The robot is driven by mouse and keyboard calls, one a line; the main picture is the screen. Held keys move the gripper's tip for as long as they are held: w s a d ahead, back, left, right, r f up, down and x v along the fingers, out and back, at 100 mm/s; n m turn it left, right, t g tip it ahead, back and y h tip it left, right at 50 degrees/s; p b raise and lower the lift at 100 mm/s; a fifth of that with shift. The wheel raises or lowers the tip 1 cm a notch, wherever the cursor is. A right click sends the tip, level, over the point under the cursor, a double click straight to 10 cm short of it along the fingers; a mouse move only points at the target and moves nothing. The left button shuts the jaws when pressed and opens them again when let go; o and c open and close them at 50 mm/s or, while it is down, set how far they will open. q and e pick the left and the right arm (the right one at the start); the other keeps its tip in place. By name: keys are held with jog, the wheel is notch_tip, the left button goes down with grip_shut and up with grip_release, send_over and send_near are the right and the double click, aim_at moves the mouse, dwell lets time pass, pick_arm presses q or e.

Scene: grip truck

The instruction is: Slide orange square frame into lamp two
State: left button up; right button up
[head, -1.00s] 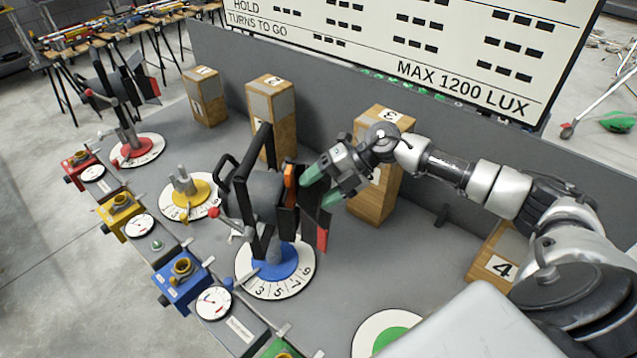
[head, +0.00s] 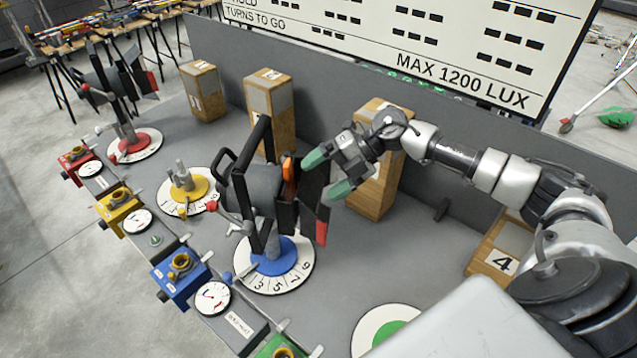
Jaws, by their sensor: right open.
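A black lamp (head: 258,185) stands on the blue round base (head: 280,256) with a numbered dial in the middle of the bench. An orange frame (head: 290,177) shows as a narrow strip at the lamp's front, between its black flaps; most of it is hidden, so I cannot tell how deep it sits. My right gripper (head: 319,178) is open, its green fingers just right of the orange strip and near the black flap. I see nothing between the fingers. My left gripper is out of view. Which lamp counts as two is not clear from the picture.
Another black lamp (head: 117,85) stands on a red base at the far left. A yellow base (head: 187,190) carries only a grey post. Numbered wooden boxes, including box three (head: 372,185), line the grey back wall. Coloured control boxes line the front edge.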

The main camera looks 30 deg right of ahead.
jog(key=b+v, duration=0.3)
jog(key=v, duration=0.6)
